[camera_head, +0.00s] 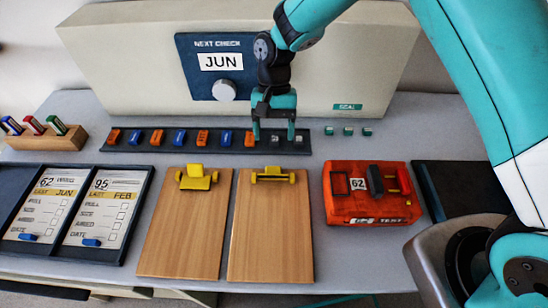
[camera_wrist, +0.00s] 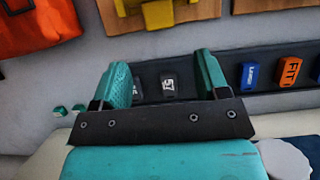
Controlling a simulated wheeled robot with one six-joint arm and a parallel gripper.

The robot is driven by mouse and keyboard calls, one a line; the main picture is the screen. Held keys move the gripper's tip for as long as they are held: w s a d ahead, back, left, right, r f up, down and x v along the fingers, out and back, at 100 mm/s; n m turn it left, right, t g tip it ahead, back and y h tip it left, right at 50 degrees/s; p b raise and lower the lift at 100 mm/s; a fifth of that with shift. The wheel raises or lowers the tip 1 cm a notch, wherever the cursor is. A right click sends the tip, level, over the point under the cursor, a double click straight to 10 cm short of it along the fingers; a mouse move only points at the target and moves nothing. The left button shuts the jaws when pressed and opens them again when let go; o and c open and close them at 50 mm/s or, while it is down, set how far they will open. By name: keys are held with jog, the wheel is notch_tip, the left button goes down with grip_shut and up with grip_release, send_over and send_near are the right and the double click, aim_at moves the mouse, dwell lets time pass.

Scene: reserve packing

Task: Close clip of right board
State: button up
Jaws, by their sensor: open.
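The right board (camera_head: 271,230) is a brown clipboard lying flat on the table. Its yellow clip (camera_head: 272,174) sits at the board's far end as a low bar with rounded ends; it also shows at the top of the wrist view (camera_wrist: 160,12), partly cut off. The left board (camera_head: 183,230) has a yellow clip (camera_head: 196,178) with a plate standing higher. My gripper (camera_head: 273,138) is open and empty, beyond the right board's clip, above the dark strip (camera_head: 170,146).
Several orange and blue blocks (camera_head: 157,137) stand along the strip. An orange box marked 62 (camera_head: 370,208) is right of the boards. Two framed cards (camera_head: 105,207) lie left. A beige cabinet with a JUN panel (camera_head: 221,62) stands behind. Bare table separates the boards from the orange box.

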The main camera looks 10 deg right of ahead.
aim_at(273, 167)
jog(key=p+x, duration=0.1)
jog(key=x, duration=0.7)
jog(key=c, duration=0.9)
